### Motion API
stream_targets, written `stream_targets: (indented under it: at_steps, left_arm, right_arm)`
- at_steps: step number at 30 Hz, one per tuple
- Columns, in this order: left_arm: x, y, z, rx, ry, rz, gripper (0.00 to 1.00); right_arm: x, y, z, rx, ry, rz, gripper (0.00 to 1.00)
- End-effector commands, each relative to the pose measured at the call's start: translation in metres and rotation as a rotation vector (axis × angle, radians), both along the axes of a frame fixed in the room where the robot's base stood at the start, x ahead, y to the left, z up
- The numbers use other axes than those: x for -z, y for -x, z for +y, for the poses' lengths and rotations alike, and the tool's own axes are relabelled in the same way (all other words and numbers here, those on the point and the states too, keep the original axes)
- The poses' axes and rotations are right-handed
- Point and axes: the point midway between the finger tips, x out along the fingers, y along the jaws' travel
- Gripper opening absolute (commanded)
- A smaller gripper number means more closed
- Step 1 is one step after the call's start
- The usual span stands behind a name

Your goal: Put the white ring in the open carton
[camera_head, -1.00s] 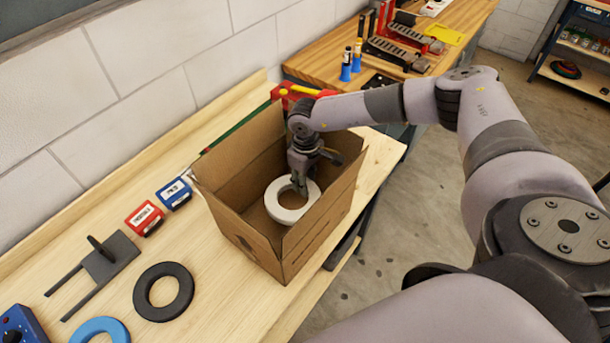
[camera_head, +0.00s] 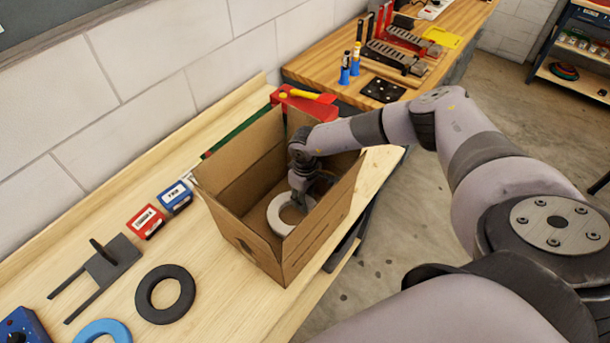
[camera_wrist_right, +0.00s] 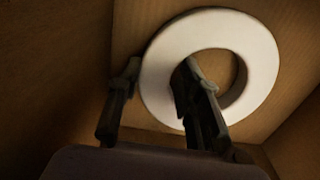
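The white ring (camera_head: 283,219) is inside the open carton (camera_head: 268,243), low between its walls. In the right wrist view the white ring (camera_wrist_right: 257,55) shows against the brown cardboard. My right gripper (camera_head: 300,198) reaches down into the carton. In the right wrist view the right gripper (camera_wrist_right: 160,65) has one finger outside the ring and one in its hole, closed on the ring's band. I cannot tell whether the ring touches the carton floor. The front carton wall hides part of the ring. My left gripper is out of view.
A black ring (camera_head: 165,294), a blue ring (camera_head: 103,332) and a grey forked bracket (camera_head: 105,268) lie on the bench left of the carton. A red box (camera_head: 146,221) and a blue box (camera_head: 175,196) stand near the wall. A red tool (camera_head: 305,100) lies behind the carton.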

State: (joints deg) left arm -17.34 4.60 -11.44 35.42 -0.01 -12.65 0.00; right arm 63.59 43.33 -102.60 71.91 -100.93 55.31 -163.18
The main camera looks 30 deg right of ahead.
Motion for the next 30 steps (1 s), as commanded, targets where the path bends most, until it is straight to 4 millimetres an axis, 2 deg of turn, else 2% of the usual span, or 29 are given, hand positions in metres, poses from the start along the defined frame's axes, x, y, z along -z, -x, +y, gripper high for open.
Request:
stream_targets:
  at_steps: [7, 15, 19, 20, 23, 30]
  left_arm:
    - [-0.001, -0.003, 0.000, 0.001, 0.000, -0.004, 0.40]
    - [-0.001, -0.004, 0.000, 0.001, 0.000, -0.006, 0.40]
    - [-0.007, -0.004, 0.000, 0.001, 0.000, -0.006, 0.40]
    - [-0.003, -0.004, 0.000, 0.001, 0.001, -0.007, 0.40]
    - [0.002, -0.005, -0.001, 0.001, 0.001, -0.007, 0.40]
    - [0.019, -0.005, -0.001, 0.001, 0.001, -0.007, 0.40]
  right_arm:
    - [-0.001, 0.000, 0.000, 0.000, 0.000, 0.000, 0.51]
    - [-0.001, 0.000, 0.000, 0.000, 0.000, 0.000, 0.51]
    - [-0.007, 0.000, 0.000, 0.000, 0.000, 0.000, 0.51]
    - [-0.007, -0.001, 0.000, 0.000, 0.000, -0.001, 0.51]
    - [-0.021, -0.001, 0.000, -0.001, -0.002, -0.003, 0.51]
    - [-0.072, -0.001, 0.000, 0.000, -0.001, -0.005, 0.51]
